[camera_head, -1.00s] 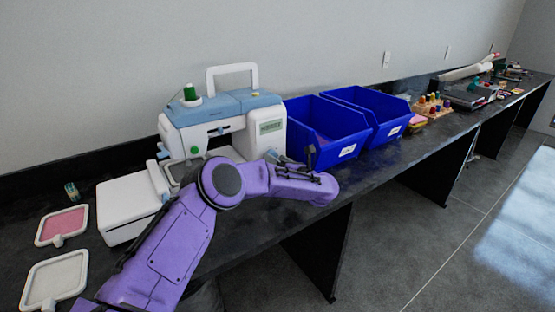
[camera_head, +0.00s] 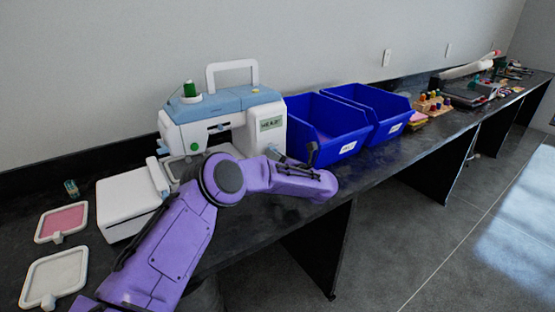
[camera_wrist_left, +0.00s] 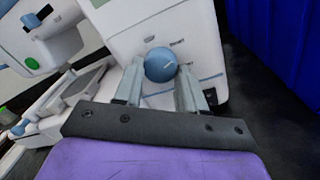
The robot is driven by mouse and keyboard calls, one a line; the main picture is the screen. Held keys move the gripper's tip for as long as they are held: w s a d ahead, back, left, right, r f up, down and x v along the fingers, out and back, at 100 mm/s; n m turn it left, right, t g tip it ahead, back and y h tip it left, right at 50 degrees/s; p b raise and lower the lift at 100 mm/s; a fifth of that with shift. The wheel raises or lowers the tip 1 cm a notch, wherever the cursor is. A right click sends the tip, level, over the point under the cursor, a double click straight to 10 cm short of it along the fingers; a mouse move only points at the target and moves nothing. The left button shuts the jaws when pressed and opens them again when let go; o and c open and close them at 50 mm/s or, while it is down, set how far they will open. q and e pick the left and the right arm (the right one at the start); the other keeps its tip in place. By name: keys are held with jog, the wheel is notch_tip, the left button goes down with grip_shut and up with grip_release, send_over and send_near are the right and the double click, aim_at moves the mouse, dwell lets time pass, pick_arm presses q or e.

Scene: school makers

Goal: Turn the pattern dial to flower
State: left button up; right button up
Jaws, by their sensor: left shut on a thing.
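The sewing machine (camera_head: 220,110), white with a light blue top, stands on the black bench against the wall. Its small display (camera_head: 271,123) shows dark text too small to read. In the left wrist view the round blue dial (camera_wrist_left: 160,64) is on the machine's white front, with small markings around it that I cannot read. My left gripper (camera_wrist_left: 161,70) is shut on this dial, one grey finger on each side. In the head view my purple arm hides the dial and the fingers are hard to make out. My right gripper is not in view.
Two blue bins (camera_head: 328,128) stand right of the machine, near my wrist. A white embroidery arm (camera_head: 130,201) is at its left, with a pink-filled hoop (camera_head: 62,222) and a white hoop (camera_head: 54,278) farther left. Spools (camera_head: 433,103) stand farther right.

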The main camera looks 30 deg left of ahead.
pick_arm(q)
jog(key=m, duration=1)
jog(key=shift+m+t, duration=0.3)
jog(key=shift+t, duration=0.1)
dwell(0.3)
jog(key=o, duration=1.1)
jog(key=shift+c, duration=0.2)
jog(key=b+v, duration=0.2)
jog(key=v, duration=0.8)
jog(key=shift+s+d, duration=0.2)
jog(key=shift+d, duration=0.05)
jog(key=shift+f, duration=0.1)
